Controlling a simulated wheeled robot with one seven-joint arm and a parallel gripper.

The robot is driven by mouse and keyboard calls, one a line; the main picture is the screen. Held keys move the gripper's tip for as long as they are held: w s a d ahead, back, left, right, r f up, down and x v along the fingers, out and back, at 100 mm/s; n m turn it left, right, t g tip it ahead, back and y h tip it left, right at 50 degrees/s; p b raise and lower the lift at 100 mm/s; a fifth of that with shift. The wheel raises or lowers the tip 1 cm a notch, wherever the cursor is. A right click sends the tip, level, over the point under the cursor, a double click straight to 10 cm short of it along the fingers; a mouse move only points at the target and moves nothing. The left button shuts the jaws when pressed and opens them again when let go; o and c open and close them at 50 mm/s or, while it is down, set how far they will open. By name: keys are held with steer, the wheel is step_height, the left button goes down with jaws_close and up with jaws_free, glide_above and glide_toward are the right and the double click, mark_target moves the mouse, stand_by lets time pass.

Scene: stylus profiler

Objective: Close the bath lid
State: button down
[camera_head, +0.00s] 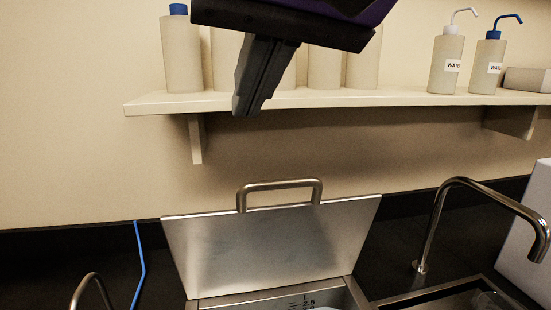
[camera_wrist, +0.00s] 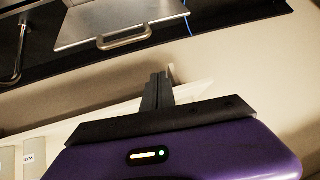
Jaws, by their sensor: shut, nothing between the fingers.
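The bath lid (camera_head: 270,245) is a flat grey metal plate standing open, tilted up and back behind the bath. Its bar handle (camera_head: 279,184) is at the raised top edge. The bath (camera_head: 290,300) shows below it with litre marks on its inner wall, cut off by the bottom of the head view. My gripper (camera_head: 246,112) is shut and empty, high above the lid and in front of the shelf. In the wrist view my gripper (camera_wrist: 158,76) points toward the lid (camera_wrist: 110,18) and its handle (camera_wrist: 124,38), with a clear gap between.
A shelf (camera_head: 300,101) on the wall holds several bottles, including two wash bottles (camera_head: 446,62) at right. A curved metal tap (camera_head: 450,190) and a sink stand right of the lid. A smaller metal tube (camera_head: 88,283) and a blue tube (camera_head: 139,262) are at left.

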steer(key=d+r+m+h, duration=0.1)
steer(key=d+h, duration=0.1)
steer(key=p, duration=0.1)
glide_above(271, 213)
steer(key=w, duration=0.1)
step_height(271, 213, down, 8)
steer(key=shift+a+r, duration=0.1)
steer(key=shift+s+f, duration=0.4)
steer(key=shift+s, duration=0.2)
steer(key=shift+d+f+t+b, duration=0.2)
steer(key=shift+t+b, duration=0.1)
